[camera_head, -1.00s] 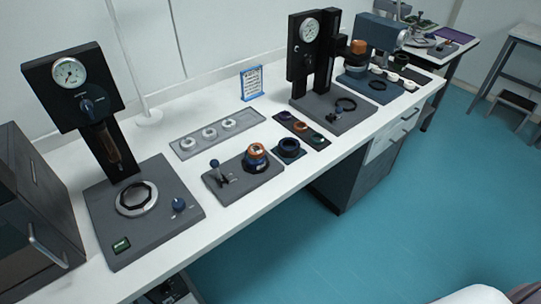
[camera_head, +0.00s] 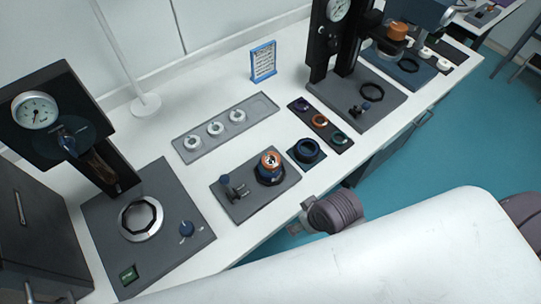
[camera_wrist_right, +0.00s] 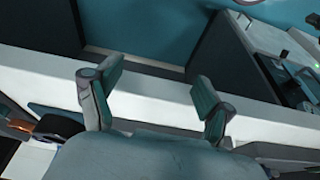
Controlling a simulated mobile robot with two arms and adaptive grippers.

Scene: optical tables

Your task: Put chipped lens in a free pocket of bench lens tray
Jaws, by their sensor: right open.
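A long grey tray (camera_head: 258,108) lies on the white bench in the head view, with three pale ring-mounted lenses (camera_head: 215,128) toward its left and middle; its right end looks bare. A dark tray (camera_head: 331,128) to its right holds purple, orange and green-rimmed rings. I cannot tell which lens is chipped; no chip is visible at this size. My right gripper (camera_wrist_right: 158,82) is open and empty in the wrist view, by the bench edge. In the head view my right arm covers the lower right, and its fingers are not clear. My left gripper is not in view.
A grey fixture plate (camera_head: 244,207) carries a copper-and-blue cylinder (camera_head: 270,164). Gauge stands (camera_head: 45,110) rise at left and back right. A blue-framed sign (camera_head: 263,62) stands behind the trays.

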